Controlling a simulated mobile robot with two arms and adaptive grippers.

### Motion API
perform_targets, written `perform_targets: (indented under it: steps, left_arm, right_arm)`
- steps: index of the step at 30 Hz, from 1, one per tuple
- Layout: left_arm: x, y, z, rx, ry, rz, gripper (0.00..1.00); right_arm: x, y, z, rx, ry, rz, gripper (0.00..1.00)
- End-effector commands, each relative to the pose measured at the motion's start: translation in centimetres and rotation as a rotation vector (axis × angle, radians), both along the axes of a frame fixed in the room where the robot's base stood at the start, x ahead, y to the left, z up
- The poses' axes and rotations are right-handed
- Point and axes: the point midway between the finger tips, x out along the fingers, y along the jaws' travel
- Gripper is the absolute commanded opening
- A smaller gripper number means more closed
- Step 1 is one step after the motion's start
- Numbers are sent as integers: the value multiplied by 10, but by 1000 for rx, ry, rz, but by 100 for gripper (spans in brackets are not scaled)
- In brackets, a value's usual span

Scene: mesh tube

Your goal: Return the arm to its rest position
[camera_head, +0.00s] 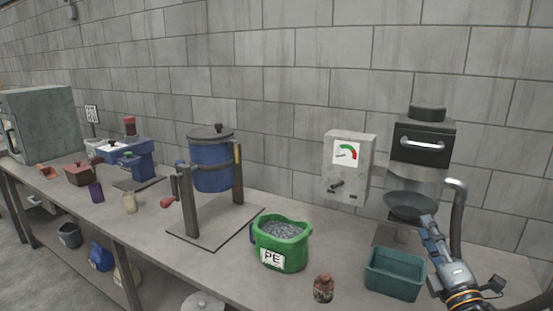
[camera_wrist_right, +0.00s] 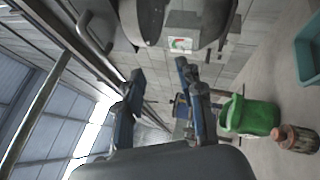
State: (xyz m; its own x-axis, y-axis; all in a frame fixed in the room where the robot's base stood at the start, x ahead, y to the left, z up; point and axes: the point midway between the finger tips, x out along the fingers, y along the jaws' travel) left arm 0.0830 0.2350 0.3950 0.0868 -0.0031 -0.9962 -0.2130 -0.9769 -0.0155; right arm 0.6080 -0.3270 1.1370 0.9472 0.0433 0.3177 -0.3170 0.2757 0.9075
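My right gripper (camera_head: 430,232) is raised at the right side of the workbench, near the black pan of the machine there. In the right wrist view its two fingers (camera_wrist_right: 160,95) are spread apart with nothing between them. In the head view it stands above and to the right of the teal bin (camera_head: 396,274), apart from it. My left gripper is not in view.
A green PE bucket (camera_head: 280,246) of grey pellets and a small brown jar (camera_head: 323,288) stand on the workbench (camera_head: 225,262). A blue drum (camera_head: 211,165) on a stand, a gauge box (camera_head: 347,165) and a black-topped machine (camera_head: 423,145) line the wall.

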Motion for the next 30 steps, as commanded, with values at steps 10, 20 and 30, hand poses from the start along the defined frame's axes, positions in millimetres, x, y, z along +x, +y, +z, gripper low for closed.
perform_targets:
  steps: [10, 20, 30]
  left_arm:
    - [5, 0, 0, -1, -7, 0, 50]
    - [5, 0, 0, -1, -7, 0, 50]
    - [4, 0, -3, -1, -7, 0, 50]
  right_arm:
    - [-128, 43, -224, 998, 692, -271, 37]
    - [-265, 94, -304, 1467, 1058, -627, 37]
    - [-335, 123, -346, 1633, 1225, -866, 37]
